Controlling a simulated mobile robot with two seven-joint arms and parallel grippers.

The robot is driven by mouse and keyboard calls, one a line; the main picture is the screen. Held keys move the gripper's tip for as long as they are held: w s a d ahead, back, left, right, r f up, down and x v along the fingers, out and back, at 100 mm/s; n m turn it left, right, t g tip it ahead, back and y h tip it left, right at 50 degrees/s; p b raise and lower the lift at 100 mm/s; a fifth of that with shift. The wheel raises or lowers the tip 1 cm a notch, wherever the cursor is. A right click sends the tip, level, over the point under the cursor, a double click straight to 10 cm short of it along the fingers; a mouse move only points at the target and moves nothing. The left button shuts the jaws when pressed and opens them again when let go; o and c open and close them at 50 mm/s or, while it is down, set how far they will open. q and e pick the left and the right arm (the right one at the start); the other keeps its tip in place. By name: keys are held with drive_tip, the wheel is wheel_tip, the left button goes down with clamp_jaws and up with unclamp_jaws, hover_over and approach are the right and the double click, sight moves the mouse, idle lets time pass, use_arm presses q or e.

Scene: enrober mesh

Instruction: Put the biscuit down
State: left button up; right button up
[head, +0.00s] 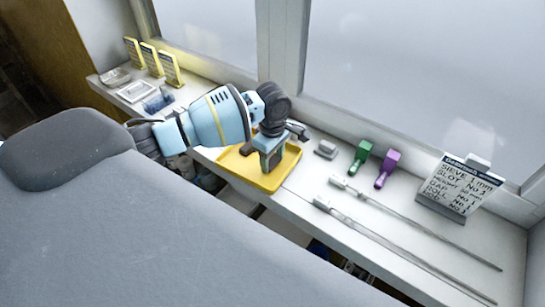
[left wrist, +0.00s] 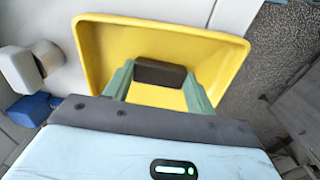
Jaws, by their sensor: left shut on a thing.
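The biscuit (left wrist: 160,73) is a dark brown block in the left wrist view. It sits between the two green fingers of my left gripper (left wrist: 160,78), which is shut on it. Beneath them is a yellow tray (left wrist: 88,50) with a raised rim. In the head view my left gripper (head: 268,163) points down over the yellow tray (head: 283,177) on the white sill. My right gripper is in neither view.
Right of the tray on the sill (head: 316,183) are a small grey block (head: 326,149), a green tool (head: 361,155), a purple tool (head: 387,168), two long thin rods (head: 410,222) and a lettered sign (head: 459,185). Yellow cards (head: 152,60) and small dishes (head: 136,91) stand at left.

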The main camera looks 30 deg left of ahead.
sight(272, 161)
use_arm(q)
drive_tip(key=shift+f, duration=0.1)
drive_tip(key=o, duration=0.8)
drive_tip(key=shift+c, duration=0.2)
wheel_tip(272, 161, up, 12)
idle(0.8)
